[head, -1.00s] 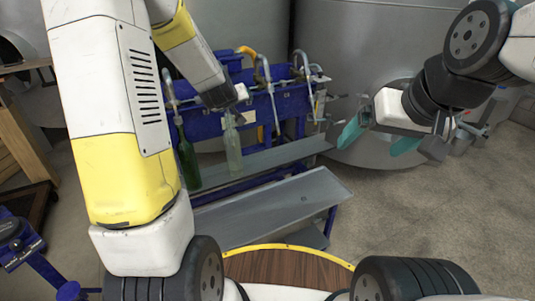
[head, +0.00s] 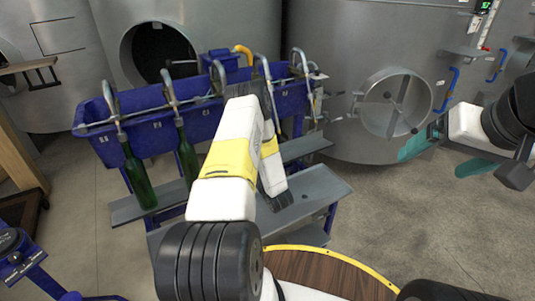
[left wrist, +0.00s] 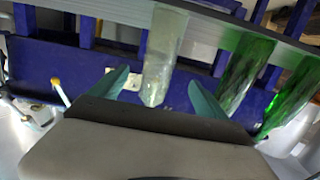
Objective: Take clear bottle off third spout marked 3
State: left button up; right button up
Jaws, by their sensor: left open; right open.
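The clear bottle (left wrist: 163,50) shows in the left wrist view between the two teal fingers of my left gripper (left wrist: 158,77). The fingers are open, with a gap on each side of it. In the head view my left arm hides this bottle and the left gripper's fingers. The third spout (head: 219,76) curves over the blue trough (head: 150,145), just left of my arm; its lower end is hidden. My right gripper (head: 446,158) is open and empty at the right, away from the filler.
Green bottles (head: 138,177) (head: 187,158) hang at the first two spouts, left of the clear one. A grey shelf (head: 318,187) runs along the filler's front. Large steel tanks (head: 345,45) stand behind. The floor (head: 400,220) at right is clear.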

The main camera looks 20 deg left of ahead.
pick_arm(q)
jog(key=x, duration=1.2)
jog(key=shift+w+a, duration=0.2)
dwell(0.9)
jog(key=shift+c, duration=0.5)
jog(key=shift+f, duration=0.1)
grip_shut()
